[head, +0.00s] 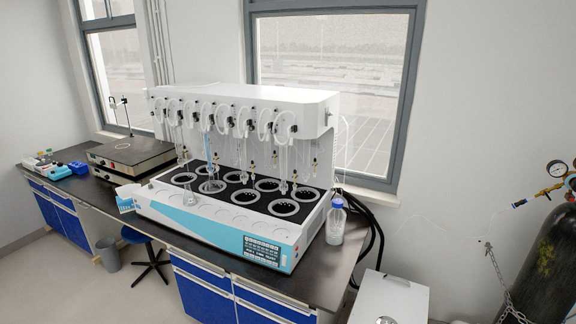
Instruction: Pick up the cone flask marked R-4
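A white and light-blue multi-position distiller (200,222) stands on the dark bench. Its black top holds two rows of ring-shaped heating wells, with clear glass tubes hanging above them. A clear cone flask (190,196) appears at the front row, toward the left end of the distiller. Another clear glass vessel seems to stand in a well just behind and to its right; its shape is hard to make out. No R-4 marking can be read at this distance. Neither of my grippers is in view.
A blue-capped clear bottle (336,222) stands at the distiller's right end. A white and blue box (126,199) sits by its left end, and a hotplate (130,152) is farther left. A black gas cylinder (545,262) and a white box (390,298) stand at right.

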